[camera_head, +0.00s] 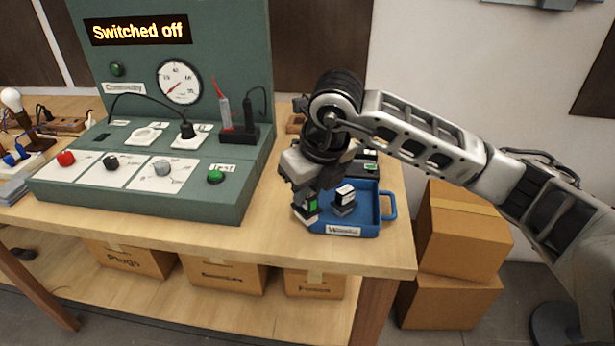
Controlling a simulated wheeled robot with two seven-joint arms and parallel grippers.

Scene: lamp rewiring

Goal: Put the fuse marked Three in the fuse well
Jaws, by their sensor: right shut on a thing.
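My right gripper (305,197) points down over the left side of a blue tray (372,228) on the right of the bench. It is shut on a small dark block with a green face (311,206), which looks like a fuse; any number on it is too small to read. A black block with a white top (345,196) is in the tray just right of the gripper. A dark rectangular opening (102,137) shows on the left of the green test console; I cannot tell whether it is the fuse well. My left gripper is not in view.
The green console (225,200) carries a "Switched off" display (140,30), a dial (179,82), knobs and a green button (216,176). Several dark blocks (368,168) sit behind the tray, partly hidden by my arm. A lamp bulb (12,99) stands far left.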

